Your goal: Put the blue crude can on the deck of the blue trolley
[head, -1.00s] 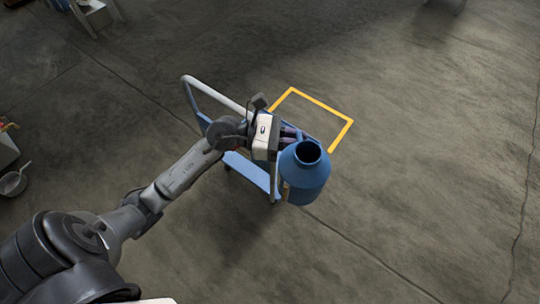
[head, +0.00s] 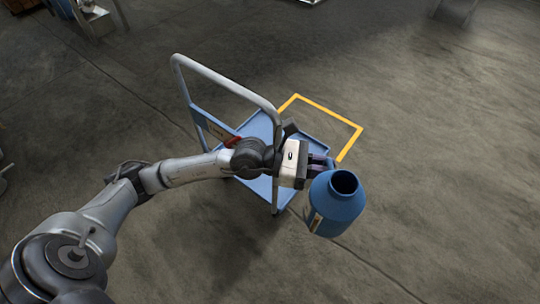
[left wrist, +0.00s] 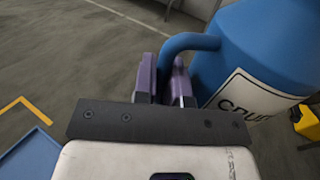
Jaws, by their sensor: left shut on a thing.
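The blue crude can (head: 338,205) has an open round mouth and a pale label. My left gripper (head: 322,168) is shut on its handle, and the can hangs upright beside the right side of the blue trolley, apart from the deck. In the left wrist view the purple fingers (left wrist: 165,82) close on the can's blue handle, next to the can body (left wrist: 265,50). The blue trolley (head: 262,128) stands behind my gripper, with a tall grey push handle at its left; my arm hides part of its deck. My right gripper is out of view.
A yellow outlined square (head: 330,112) is marked on the floor behind the trolley's right side. A stand (head: 97,20) is at the top left. The floor to the right is clear. A yellow object (left wrist: 308,121) shows at the right in the left wrist view.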

